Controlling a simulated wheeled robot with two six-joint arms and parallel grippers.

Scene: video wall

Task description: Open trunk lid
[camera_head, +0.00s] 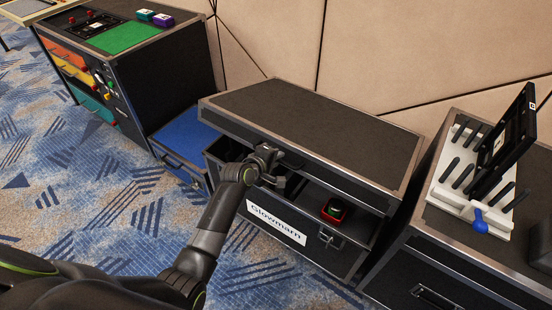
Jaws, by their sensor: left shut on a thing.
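The black trunk (349,262) with a "Glowmarn" label stands in the middle of the head view. Its lid (320,122), dark with metal edges, is raised part way and roughly level, with a gap between it and the trunk's front wall. My left gripper (277,171) is at the lid's front edge, left of its middle, and is shut on the lid's front part; the fingers partly hide the exact contact. A red box (334,211) shows inside through the gap. A metal latch (330,238) is on the front wall. My right gripper is out of view.
A low blue-topped case (186,137) stands left of the trunk, beside a black cabinet (165,75) with coloured drawers. At right, another black case (450,265) carries a white rack (474,160) and an upright dark panel (508,140). Patterned carpet (110,200) is clear at left.

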